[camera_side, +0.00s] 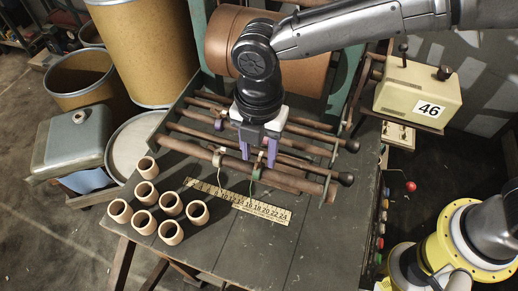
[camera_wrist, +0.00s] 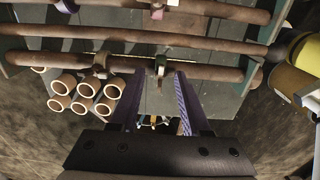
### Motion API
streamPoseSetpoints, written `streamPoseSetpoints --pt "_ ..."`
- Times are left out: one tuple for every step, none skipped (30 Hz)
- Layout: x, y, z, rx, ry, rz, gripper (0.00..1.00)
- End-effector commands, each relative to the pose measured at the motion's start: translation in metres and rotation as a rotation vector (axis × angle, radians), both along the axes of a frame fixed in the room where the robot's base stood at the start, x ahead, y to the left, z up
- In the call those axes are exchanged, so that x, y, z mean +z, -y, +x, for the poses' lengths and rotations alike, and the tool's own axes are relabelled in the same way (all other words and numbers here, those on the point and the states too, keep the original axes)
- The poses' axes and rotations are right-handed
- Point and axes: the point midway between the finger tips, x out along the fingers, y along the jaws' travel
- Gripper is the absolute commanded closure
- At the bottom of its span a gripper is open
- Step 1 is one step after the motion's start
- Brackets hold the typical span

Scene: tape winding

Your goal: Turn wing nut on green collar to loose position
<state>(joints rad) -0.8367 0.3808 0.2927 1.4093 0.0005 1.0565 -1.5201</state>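The green collar (camera_side: 255,174) sits around the front rod in the side view, just below my fingertips. In the wrist view the green collar (camera_wrist: 161,65) shows on the nearest rod, just beyond the fingertips. A small wing nut (camera_wrist: 160,81) appears to hang at it, between the lines of the two fingers; its exact angle is too small to tell. My gripper (camera_side: 258,157) points down with two purple fingers apart. In the wrist view my gripper (camera_wrist: 154,78) is open, with nothing clearly held between the fingers.
A tan collar (camera_side: 218,157) stands left of the green one on the front rods. Several parallel rods (camera_side: 190,129) lie behind. Several cardboard tubes (camera_side: 171,232) stand at the table's front left, beside a yellow ruler (camera_side: 240,201). A cream box marked 46 (camera_side: 418,92) stands at right.

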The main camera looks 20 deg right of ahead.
Motion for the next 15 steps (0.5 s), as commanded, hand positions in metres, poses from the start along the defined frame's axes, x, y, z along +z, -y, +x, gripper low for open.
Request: streamPoseSetpoints --pt "-0.001 0.000 0.000 0.000 -0.001 -0.001 0.53" --pt "-0.001 0.000 0.000 0.000 -0.001 -0.001 0.53" --pt "0.000 0.000 0.000 0.000 -0.001 -0.001 0.53" --pt "0.001 0.000 0.000 0.000 -0.001 -0.001 0.53" --pt "0.002 0.000 0.000 0.000 -0.001 -0.001 0.53" --pt "0.004 0.000 0.000 0.000 0.000 0.000 0.53" --pt "0.007 0.000 0.000 0.000 0.000 0.000 0.53" --pt "0.010 0.000 0.000 0.000 0.000 0.000 0.53" --pt "0.016 0.000 0.001 0.000 0.001 0.001 0.53" --pt "0.021 0.000 0.001 0.000 0.001 0.001 0.53" --pt "0.027 0.000 0.001 0.000 0.003 0.003 0.53" --pt "0.035 0.000 0.001 0.000 0.003 0.003 0.53" --pt "0.042 -0.001 0.001 0.000 0.004 0.004 0.53" --pt "0.048 -0.001 0.001 0.000 0.004 0.004 0.53" --pt "0.057 0.000 0.000 0.000 0.004 0.004 0.53"
